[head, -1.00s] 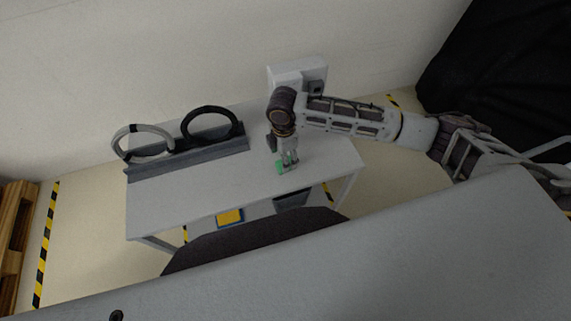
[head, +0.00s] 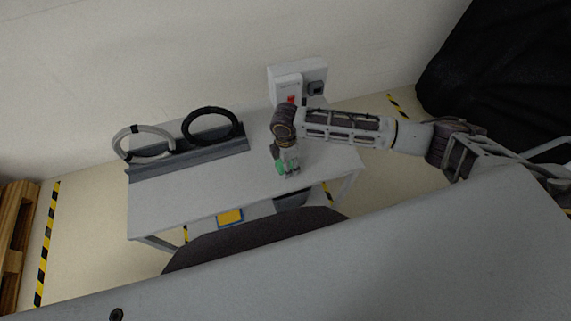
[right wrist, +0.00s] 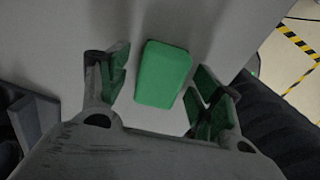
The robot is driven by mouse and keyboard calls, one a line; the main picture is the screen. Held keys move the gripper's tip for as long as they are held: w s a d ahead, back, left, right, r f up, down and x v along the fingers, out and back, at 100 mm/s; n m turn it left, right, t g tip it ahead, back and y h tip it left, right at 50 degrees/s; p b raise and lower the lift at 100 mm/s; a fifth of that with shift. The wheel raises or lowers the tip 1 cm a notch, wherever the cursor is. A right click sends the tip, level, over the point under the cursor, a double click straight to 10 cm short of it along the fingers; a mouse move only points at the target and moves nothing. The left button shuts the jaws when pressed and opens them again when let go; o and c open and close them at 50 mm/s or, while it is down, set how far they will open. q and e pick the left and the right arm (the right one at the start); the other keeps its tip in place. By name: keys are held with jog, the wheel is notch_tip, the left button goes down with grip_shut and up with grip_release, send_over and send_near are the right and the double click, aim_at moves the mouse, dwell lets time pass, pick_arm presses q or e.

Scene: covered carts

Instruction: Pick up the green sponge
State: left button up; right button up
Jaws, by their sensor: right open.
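The green sponge (head: 280,167) lies on the grey table (head: 200,191) near its front right part, partly hidden by my gripper in the head view. In the right wrist view the sponge (right wrist: 163,74) is a green block with rounded edges, between and a little beyond the two fingertips. My right gripper (head: 291,172) points down at the sponge. In the right wrist view the right gripper (right wrist: 158,92) is open, with green pads on its fingers and gaps on both sides of the sponge. My left gripper is not in view.
A grey rack (head: 188,157) at the back left of the table holds a grey ring (head: 143,131) and a black ring (head: 210,110). A white box (head: 289,77) stands at the back right. A yellow and blue item (head: 230,217) lies below the table front.

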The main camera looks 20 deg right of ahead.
dwell(0.4)
jog(key=c, duration=0.9)
jog(key=shift+o, duration=0.2)
jog(key=shift+r, duration=5)
jog(key=shift+o, duration=0.2)
jog(key=shift+c, duration=1)
jog(key=shift+m, duration=0.3)
